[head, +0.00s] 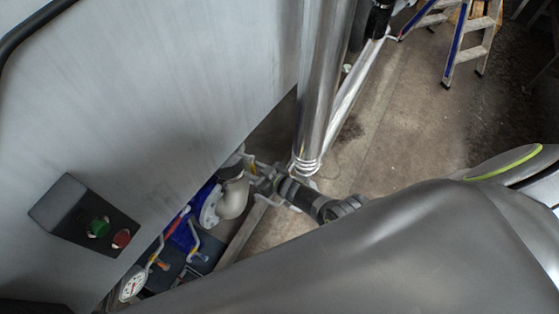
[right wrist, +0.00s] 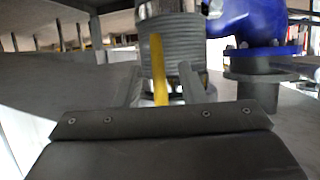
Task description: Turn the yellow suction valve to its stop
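The yellow suction valve lever (right wrist: 157,66) stands upright in the right wrist view, in front of a ribbed hose end (right wrist: 180,45). My right gripper (right wrist: 161,70) is open, with one finger on each side of the lever and gaps visible between. I cannot tell how deep the lever sits between the fingers. In the head view my right gripper (head: 258,180) is small and partly hidden among the pipework, beside a pale pipe elbow (head: 233,198). The lever is hard to make out there. My left gripper is not in view.
A blue pump body (right wrist: 250,22) stands to the right in the wrist view. In the head view, a grey tank wall with a green and red button box (head: 65,205) fills the left. A gauge (head: 132,287), a shiny vertical pipe (head: 322,80) and a ladder (head: 470,40) also show.

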